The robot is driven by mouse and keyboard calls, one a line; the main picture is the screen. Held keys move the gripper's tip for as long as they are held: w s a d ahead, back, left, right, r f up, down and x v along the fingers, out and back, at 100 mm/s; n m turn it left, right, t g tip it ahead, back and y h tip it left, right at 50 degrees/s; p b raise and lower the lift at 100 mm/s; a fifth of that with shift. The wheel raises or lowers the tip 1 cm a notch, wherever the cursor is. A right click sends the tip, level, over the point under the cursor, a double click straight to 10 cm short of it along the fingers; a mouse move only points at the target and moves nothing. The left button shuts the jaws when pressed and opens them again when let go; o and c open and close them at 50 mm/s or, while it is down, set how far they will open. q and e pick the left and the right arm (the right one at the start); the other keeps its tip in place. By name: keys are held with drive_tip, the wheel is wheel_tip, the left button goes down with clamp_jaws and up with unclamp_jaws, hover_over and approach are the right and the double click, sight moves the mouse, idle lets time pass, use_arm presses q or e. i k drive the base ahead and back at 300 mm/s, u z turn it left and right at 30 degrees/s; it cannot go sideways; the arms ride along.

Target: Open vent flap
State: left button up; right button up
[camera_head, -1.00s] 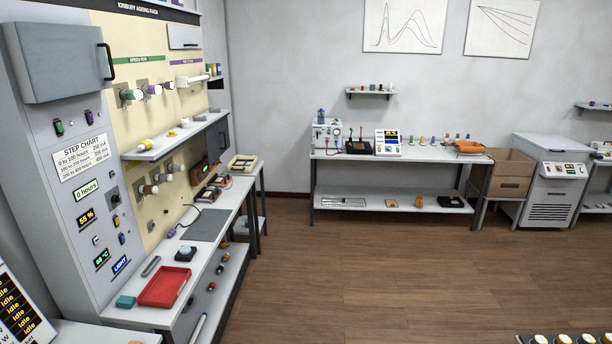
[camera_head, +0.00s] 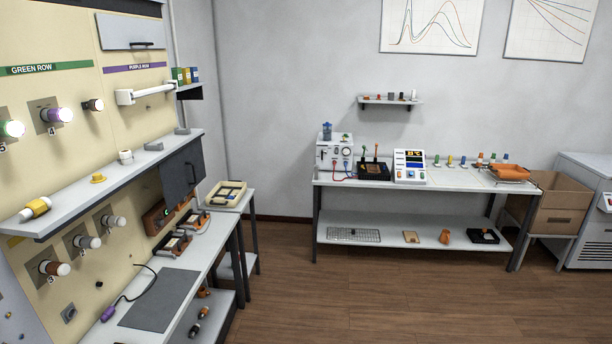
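Two flap-like panels show on the cream rack wall at the left. A light grey panel (camera_head: 130,31) with a dark bar handle is high up, above the purple row label, and looks shut. A dark grey panel (camera_head: 182,172) with a small handle is below the right end of the shelf and looks closed. I cannot tell which of them is the vent flap. Neither of my grippers is in view.
A shelf (camera_head: 110,185) juts from the rack above a bench with a dark mat (camera_head: 160,300). A small side table (camera_head: 231,196) holds a tray. A long workbench (camera_head: 420,182) stands at the back wall. The wooden floor (camera_head: 370,305) between them is clear.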

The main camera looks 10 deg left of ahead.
sight(115, 32)
drive_tip(key=i, duration=2.75)
drive_tip(key=u, duration=2.2)
